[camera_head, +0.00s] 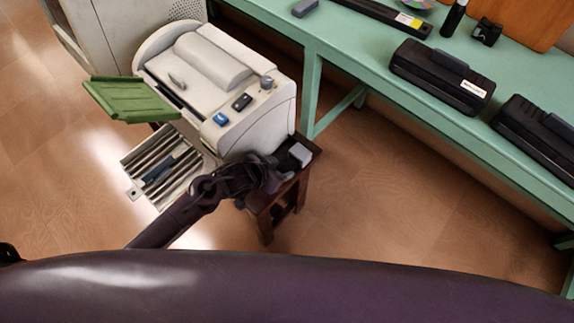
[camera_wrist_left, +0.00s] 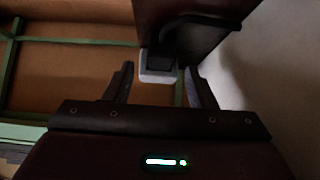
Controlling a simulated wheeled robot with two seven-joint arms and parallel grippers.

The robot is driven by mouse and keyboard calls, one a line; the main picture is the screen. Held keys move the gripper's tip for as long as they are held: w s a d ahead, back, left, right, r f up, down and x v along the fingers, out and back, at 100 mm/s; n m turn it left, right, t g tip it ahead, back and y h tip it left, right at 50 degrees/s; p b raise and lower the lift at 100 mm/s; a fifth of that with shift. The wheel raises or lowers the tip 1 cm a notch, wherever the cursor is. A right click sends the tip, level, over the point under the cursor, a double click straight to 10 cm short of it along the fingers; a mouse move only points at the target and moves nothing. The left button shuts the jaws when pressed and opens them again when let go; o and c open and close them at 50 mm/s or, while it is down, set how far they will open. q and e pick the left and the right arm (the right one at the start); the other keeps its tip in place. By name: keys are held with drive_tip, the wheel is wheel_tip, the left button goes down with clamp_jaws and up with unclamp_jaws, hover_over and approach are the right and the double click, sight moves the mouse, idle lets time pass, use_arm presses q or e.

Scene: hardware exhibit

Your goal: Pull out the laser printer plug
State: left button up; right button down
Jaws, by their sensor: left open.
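The beige laser printer (camera_head: 225,75) stands on a dark wooden stand (camera_head: 265,222). A pale grey block (camera_head: 299,154), seemingly the socket, sits at the stand's right corner. In the left wrist view, the block (camera_wrist_left: 158,78) has a dark plug (camera_wrist_left: 160,61) against it, with a black cable (camera_wrist_left: 195,22) curving away. My left gripper (camera_head: 282,163) is open beside the block. In the left wrist view its fingers (camera_wrist_left: 159,68) show left and right of the block and plug, apart from both. In the head view my gripper hides the plug. My right gripper is not in view.
A green table (camera_head: 335,45) with black devices (camera_head: 442,76) runs along the back right. A green flap (camera_head: 130,99) and a slotted tray (camera_head: 165,168) stick out on the printer's left. The wooden floor (camera_head: 390,200) right of the stand is clear.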

sight(287, 166)
use_arm(q)
drive_tip(key=x, duration=0.5)
drive_tip(key=shift+b, duration=0.35)
